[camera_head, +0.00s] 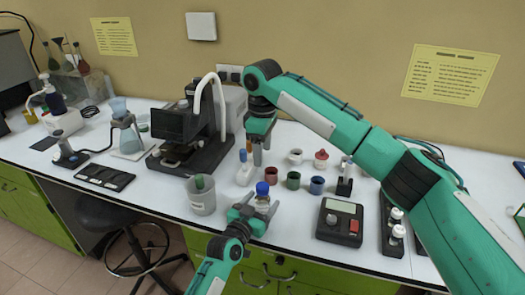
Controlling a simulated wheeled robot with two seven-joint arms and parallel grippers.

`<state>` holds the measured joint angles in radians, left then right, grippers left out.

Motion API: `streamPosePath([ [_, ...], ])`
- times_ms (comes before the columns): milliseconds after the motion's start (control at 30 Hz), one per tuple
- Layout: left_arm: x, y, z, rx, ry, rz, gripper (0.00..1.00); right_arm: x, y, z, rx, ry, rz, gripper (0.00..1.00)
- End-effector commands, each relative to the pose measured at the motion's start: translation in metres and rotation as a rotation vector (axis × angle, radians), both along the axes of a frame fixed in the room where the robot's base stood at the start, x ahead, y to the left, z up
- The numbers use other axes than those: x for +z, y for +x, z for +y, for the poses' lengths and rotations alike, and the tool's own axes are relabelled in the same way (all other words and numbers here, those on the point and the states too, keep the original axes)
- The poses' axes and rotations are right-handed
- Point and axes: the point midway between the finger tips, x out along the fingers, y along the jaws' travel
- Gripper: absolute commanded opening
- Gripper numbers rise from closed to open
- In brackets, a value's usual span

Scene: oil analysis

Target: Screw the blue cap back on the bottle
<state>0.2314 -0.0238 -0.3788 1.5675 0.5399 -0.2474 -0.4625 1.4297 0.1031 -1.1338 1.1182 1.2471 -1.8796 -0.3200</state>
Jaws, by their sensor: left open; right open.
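A small clear bottle (262,201) stands near the front edge of the white bench, with the blue cap (262,188) on its top. I cannot tell whether the cap is screwed tight. My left gripper (258,207) is open, low at the bench's front edge, with its fingers about the bottle's lower part, which they partly hide. I cannot tell whether they touch it. My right gripper (257,158) is open and empty, pointing down above and behind the cap, apart from it.
Red, green and blue cups (293,180) stand right of the bottle. A glass beaker (201,200) stands left. A white-and-blue item (245,172) is close behind, near my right gripper. A dark meter (339,222) sits at front right. A microscope-like device (190,135) stands at back left.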

Motion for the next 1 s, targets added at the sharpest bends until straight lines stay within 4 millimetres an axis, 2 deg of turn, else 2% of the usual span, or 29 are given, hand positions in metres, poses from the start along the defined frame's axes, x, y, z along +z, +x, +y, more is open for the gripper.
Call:
streamPosePath([
  [400, -0.002, -0.074, 0.040, 0.000, 0.002, 0.000, 0.69, -0.010, 0.000, 0.000, 0.000, 0.000, 0.000, 0.59],
  [600, -0.002, -0.101, 0.056, 0.000, 0.002, 0.001, 0.69, -0.014, 0.000, 0.000, 0.000, 0.000, 0.000, 0.59],
  [800, -0.001, -0.112, 0.062, 0.000, 0.000, 0.001, 0.69, -0.015, 0.000, 0.000, 0.000, 0.000, 0.000, 0.59],
  [1000, 0.000, -0.113, 0.062, 0.000, 0.000, 0.001, 0.69, -0.015, 0.000, 0.000, 0.000, 0.000, 0.000, 0.59],
])
